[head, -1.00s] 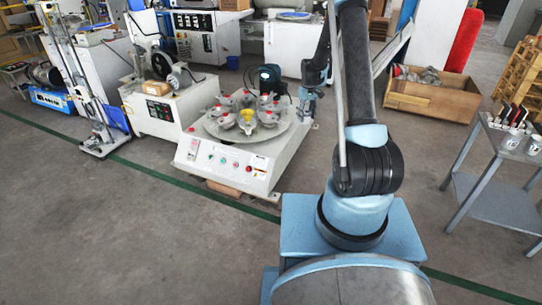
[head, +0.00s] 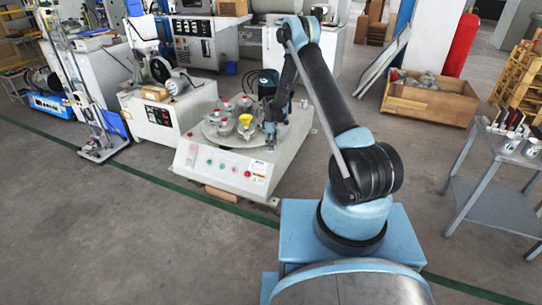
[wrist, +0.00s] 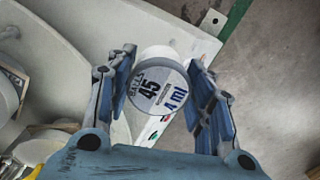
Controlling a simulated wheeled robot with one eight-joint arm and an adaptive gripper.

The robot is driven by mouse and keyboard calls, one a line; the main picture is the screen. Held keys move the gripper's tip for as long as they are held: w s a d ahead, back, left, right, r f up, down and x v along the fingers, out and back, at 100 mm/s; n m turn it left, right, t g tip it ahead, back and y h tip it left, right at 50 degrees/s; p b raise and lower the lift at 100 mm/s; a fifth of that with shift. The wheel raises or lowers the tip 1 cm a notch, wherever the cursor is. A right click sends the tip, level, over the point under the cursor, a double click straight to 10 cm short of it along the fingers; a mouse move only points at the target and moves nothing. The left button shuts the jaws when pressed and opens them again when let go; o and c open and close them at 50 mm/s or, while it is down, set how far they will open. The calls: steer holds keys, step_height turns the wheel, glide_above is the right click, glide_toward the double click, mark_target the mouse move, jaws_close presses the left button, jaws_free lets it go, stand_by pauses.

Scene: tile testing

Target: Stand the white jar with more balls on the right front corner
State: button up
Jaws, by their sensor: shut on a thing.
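My gripper (head: 271,146) hangs over the right part of the white machine (head: 258,168), beside its round turntable. In the wrist view my gripper (wrist: 165,85) is shut on a white jar (wrist: 158,84). The jar's round face shows a printed label reading "BALLS 45" and "4 ml". In the head view the jar is too small or hidden to make out. The machine's sloped front with coloured buttons (head: 222,167) lies below and left of my gripper. Part of it also shows in the wrist view behind the jar. I cannot tell how far the jar is above the surface.
Several grey pots and a yellow funnel (head: 246,118) stand on the turntable (head: 220,139) close to the left of my gripper. A dark green motor (head: 264,82) is behind it. The floor in front is clear.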

steer(key=shift+f, duration=3.05)
steer(key=shift+f, duration=0.1)
steer(key=o, duration=1.1)
steer(key=shift+o, duration=0.2)
